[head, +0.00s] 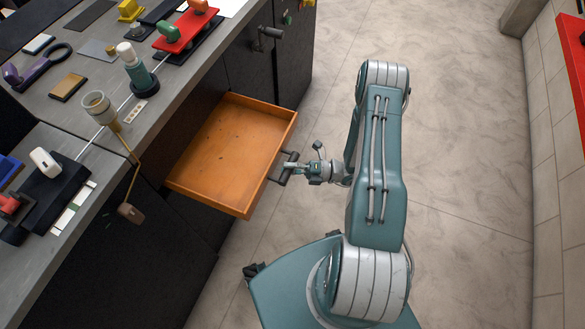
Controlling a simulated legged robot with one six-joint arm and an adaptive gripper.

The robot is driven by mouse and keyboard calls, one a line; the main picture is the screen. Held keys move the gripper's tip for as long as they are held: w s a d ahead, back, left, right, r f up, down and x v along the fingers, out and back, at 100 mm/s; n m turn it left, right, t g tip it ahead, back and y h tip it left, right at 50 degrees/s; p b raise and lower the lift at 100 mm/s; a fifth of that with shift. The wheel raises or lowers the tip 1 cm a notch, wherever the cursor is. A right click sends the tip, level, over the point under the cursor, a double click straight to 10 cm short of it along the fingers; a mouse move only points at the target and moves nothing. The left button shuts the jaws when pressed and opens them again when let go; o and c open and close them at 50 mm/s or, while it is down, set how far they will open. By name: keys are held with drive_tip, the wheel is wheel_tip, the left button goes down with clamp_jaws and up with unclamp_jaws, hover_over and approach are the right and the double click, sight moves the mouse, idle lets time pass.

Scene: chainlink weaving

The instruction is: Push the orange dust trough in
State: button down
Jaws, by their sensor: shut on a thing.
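The orange dust trough (222,153) is a shallow open tray that sticks out from the dark cabinet under the grey workbench. A few small dark specks lie on its floor. A dark handle (282,168) is on its front wall, facing my arm. My gripper (293,167) is at this handle and shut on it, reaching in from the right. The fingertips are small in the picture and partly hidden by the handle.
The grey workbench (68,103) carries several tools and blocks along the left. A lamp-like arm (120,135) hangs over its edge, left of the trough. Dark cabinet doors (262,68) are behind the trough. The tiled floor (455,130) on the right is clear.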

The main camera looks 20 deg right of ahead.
sight(253, 146)
drive_tip(key=w+a, duration=1.7)
drive_tip(key=shift+a+f, duration=0.2)
drive_tip(key=shift+f, duration=0.05)
drive_tip(key=shift+w+a+r, duration=0.1)
drive_tip(key=shift+w+a, duration=0.1)
drive_tip(key=shift+w, duration=0.05)
drive_tip(key=c, duration=0.5)
unclamp_jaws()
drive_tip(key=shift+a, duration=0.1)
drive_tip(key=shift+o, duration=0.5)
drive_tip(key=shift+w+a, duration=0.15)
drive_tip(key=shift+a, duration=0.05)
drive_tip(key=v, duration=1.2)
drive_tip(key=shift+r, duration=0.1)
drive_tip(key=shift+r, duration=0.1)
